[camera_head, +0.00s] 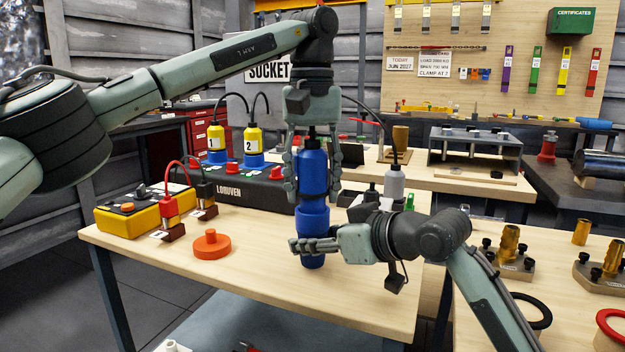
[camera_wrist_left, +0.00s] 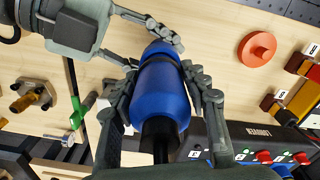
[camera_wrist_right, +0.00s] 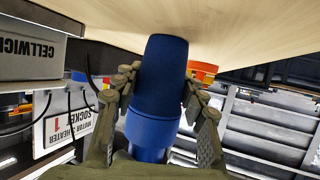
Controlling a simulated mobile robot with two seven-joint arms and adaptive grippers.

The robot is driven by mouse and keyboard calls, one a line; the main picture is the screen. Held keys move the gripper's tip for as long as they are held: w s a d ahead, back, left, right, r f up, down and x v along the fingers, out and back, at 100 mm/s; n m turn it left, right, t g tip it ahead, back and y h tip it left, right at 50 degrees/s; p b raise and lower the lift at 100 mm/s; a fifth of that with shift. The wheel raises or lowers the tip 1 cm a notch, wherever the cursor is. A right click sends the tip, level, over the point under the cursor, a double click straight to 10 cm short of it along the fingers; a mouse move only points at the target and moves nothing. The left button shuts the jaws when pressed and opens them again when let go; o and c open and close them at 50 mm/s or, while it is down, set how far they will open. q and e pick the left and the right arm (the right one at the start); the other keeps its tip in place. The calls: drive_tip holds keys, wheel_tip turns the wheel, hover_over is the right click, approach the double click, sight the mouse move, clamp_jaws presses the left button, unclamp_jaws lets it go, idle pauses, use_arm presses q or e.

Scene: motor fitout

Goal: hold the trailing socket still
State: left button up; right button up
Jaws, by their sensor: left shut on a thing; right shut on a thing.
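A blue connector stack stands upright in the middle of the head view, above the near bench. Its upper blue body (camera_head: 313,173) has a black end and a cable; it fills the middle of the left wrist view (camera_wrist_left: 160,95). My left gripper (camera_head: 313,188) is shut around this upper body from above. The lower blue body (camera_head: 312,222), seemingly the trailing socket, meets it end to end and also shows in the right wrist view (camera_wrist_right: 164,80). My right gripper (camera_head: 314,245) is shut around it from the side. The mating faces are hidden.
An orange disc (camera_head: 211,244) lies on the bench (camera_head: 260,285) to the left. A yellow box (camera_head: 132,218) and a black LORUVEN unit (camera_head: 240,188) with yellow-and-blue plugs 1 and 2 stand behind. A grey connector (camera_head: 394,182) stands behind my right gripper. The bench front is clear.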

sight(312, 139)
use_arm(q)
drive_tip(key=shift+f, duration=0.65)
drive_tip(key=o, duration=1.3)
drive_tip(key=shift+o, duration=0.2)
wheel_tip(312, 139, up, 12)
use_arm(e)
drive_tip(key=o, duration=1.4)
drive_tip(key=shift+d, duration=0.1)
